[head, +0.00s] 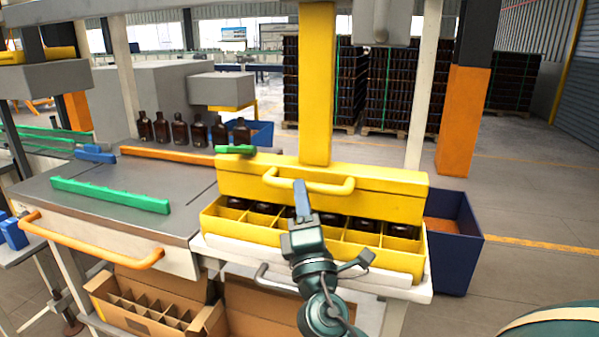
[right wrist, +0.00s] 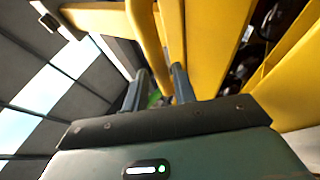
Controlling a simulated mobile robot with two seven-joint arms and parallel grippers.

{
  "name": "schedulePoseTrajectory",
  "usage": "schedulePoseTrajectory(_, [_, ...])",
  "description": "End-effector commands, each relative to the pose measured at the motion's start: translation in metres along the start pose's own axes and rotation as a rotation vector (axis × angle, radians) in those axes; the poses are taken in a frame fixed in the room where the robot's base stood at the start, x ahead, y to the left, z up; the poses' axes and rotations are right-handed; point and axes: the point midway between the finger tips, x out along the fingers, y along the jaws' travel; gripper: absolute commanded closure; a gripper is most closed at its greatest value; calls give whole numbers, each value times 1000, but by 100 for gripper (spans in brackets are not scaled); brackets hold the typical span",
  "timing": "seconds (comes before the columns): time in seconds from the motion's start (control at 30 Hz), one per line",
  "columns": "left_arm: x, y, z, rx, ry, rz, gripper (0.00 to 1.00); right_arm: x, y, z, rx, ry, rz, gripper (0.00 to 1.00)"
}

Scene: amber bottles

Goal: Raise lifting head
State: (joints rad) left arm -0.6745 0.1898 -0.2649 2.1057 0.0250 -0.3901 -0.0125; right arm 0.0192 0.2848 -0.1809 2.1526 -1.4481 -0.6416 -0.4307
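The yellow lifting head (head: 390,193) is a long box on a thick yellow post (head: 317,85), with a bar handle (head: 340,187) on its front. It sits just behind and above a yellow divided crate (head: 213,226) holding dark bottle tops (head: 368,225). My right gripper (head: 301,190) reaches up to the left part of the handle. In the right wrist view the handle bar (right wrist: 147,30) runs between the two fingers (right wrist: 160,75), which appear closed around it, though the contact is partly hidden. My left gripper is not in view.
Amber bottles (head: 180,131) stand in a row on the grey table at the left, near a green rail (head: 110,195) and an orange handle (head: 90,243). A cardboard box with dividers (head: 150,305) sits below. A blue bin (head: 455,240) stands to the right, with open floor beyond.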

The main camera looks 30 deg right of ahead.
Motion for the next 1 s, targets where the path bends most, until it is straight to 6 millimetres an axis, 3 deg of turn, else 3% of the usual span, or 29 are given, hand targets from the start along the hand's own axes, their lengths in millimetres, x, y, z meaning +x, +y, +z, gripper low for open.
schedulePoseTrajectory(0.03, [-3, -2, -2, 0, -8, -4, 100, 11, 3, 1, -1, -1, 1, 73])
schedulePoseTrajectory(0.2, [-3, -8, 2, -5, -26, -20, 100, 27, 1, 0, 0, -1, 0, 73])
schedulePoseTrajectory(0.57, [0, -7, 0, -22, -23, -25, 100, 32, -1, 0, 0, 0, -1, 73])
schedulePoseTrajectory(0.9, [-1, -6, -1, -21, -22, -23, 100, 31, -1, 0, 1, 0, -1, 99])
schedulePoseTrajectory(1.0, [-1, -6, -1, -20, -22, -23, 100, 31, -1, 0, 1, 0, -1, 100])
